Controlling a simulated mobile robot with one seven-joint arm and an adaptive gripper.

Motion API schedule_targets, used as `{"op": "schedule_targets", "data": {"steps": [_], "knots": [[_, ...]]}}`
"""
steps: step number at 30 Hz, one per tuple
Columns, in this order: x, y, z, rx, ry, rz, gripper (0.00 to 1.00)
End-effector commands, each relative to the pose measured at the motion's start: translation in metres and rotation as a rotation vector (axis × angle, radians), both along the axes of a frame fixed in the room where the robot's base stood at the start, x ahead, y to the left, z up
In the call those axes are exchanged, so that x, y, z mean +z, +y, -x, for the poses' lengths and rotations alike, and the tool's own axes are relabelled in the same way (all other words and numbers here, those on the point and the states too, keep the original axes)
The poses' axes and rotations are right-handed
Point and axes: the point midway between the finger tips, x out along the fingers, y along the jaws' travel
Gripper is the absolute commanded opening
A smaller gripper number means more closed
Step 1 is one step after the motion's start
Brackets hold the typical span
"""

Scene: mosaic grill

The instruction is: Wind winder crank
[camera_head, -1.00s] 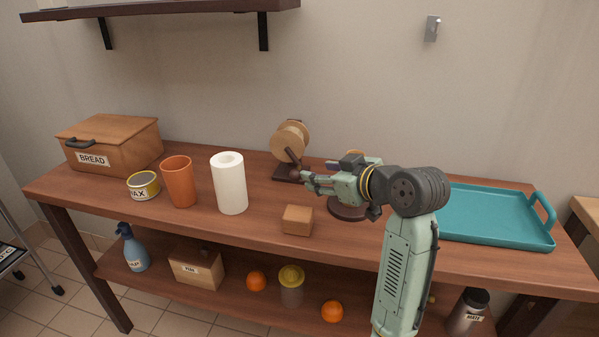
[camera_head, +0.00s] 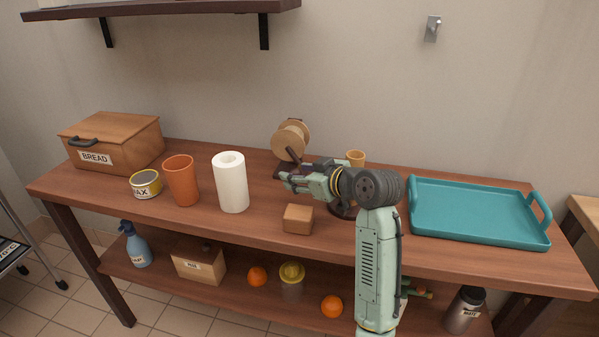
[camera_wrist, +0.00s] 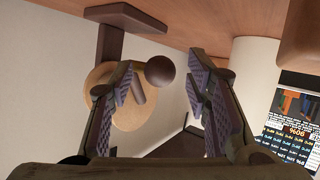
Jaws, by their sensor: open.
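The winder has a pale wooden spool (camera_head: 290,141) on a dark stand at the back middle of the table. Its dark crank arm (camera_head: 294,156) slants down to the right. In the wrist view the round dark crank knob (camera_wrist: 160,70) shows in the gap between my fingers, with the spool (camera_wrist: 105,98) and the upside-down stand (camera_wrist: 110,42) beyond. My gripper (camera_head: 284,180) is open, low in front of the winder, fingers pointing left. In the wrist view both gripper fingers (camera_wrist: 163,82) stand apart, and I see no contact with the knob.
A small wooden block (camera_head: 298,219) lies in front of my gripper. A paper roll (camera_head: 231,184), an orange cup (camera_head: 182,181) and a tin (camera_head: 145,184) stand left. A teal tray (camera_head: 478,211) lies right, and a small tan cup (camera_head: 356,158) stands behind my arm.

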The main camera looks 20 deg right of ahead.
Motion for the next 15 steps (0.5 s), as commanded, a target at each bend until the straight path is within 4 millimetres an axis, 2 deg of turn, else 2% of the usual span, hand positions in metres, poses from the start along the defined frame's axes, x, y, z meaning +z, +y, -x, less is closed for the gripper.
{"op": "schedule_targets", "data": {"steps": [9,15], "knots": [[-0.0012,0.0007,-0.0024,0.000,0.000,0.000,0.43],[-0.0010,0.0006,-0.0022,-0.001,-0.001,0.001,0.30]]}}
